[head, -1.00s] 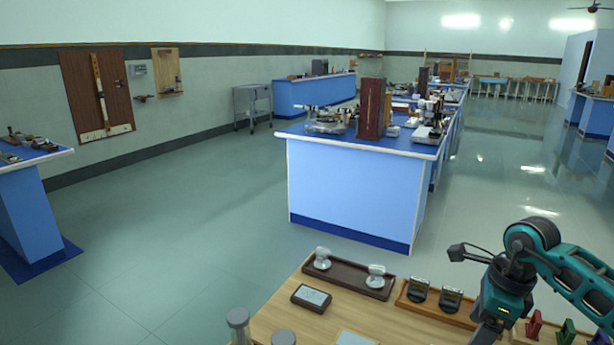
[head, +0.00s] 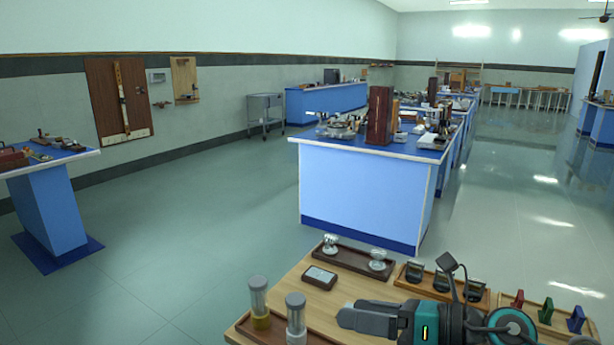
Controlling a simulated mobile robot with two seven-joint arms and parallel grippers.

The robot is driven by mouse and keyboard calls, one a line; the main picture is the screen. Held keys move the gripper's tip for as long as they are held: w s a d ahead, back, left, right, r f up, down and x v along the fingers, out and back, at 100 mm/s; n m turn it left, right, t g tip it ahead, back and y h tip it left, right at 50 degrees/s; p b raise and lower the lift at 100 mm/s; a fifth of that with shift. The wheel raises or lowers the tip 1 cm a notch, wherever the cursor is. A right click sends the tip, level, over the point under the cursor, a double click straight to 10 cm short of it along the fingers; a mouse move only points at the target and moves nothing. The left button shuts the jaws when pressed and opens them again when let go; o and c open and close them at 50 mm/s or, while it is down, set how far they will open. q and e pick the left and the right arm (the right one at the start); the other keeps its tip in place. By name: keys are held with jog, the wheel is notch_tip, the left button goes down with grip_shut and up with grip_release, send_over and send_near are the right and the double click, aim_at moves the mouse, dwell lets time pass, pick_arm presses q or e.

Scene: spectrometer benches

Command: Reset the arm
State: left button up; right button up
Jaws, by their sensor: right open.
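My right arm comes in at the lower right, low over the wooden table (head: 292,292). Its right gripper (head: 345,316) points left and lies level over the table's middle, open with nothing seen between its fingers. The gripper and wrist hide part of the table top. My left arm and gripper are not in view.
Near the gripper stand two capped glass cylinders (head: 259,302). Behind it are a small framed plate (head: 319,278), a dark tray (head: 352,262) with two glass knobs, dark blocks (head: 414,272) and coloured pieces (head: 545,311). A blue bench (head: 365,195) stands beyond, with open floor left.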

jog(key=w+d+r+m+t+h, duration=0.1)
jog(key=d+r+m+t+h, duration=0.15)
jog(key=m+t, duration=0.5)
jog(key=d+r+m+t+h, duration=0.2)
jog(key=r+m+t, duration=0.25)
jog(key=m, duration=0.65)
jog(key=s+d+f+m+g+h, duration=0.1)
jog(key=s+d+f+m+h, duration=0.1)
jog(key=d+f+m+h, duration=0.8)
jog(key=s+f+m+g+h, duration=0.2)
jog(key=s+f+m+g, duration=0.5)
jog(key=s+f+m, duration=0.15)
jog(key=s+a+f+m+g+y, duration=0.1)
jog(key=s+f+m+g, duration=0.2)
jog(key=s, duration=0.4)
jog(key=s+a+f+m+g+y, duration=0.1)
jog(key=s+a+f+g, duration=0.1)
jog(key=s+g, duration=0.35)
jog(key=w+a+f+t+y, duration=0.1)
jog(key=w+a+f+t, duration=0.1)
jog(key=w+f+t, duration=0.4)
jog(key=shift+w+a+f+n+t+y, duration=0.15)
jog(key=shift+a+f+n+t+y, duration=0.2)
jog(key=shift+f+t, duration=1.2)
jog(key=shift+f, duration=0.15)
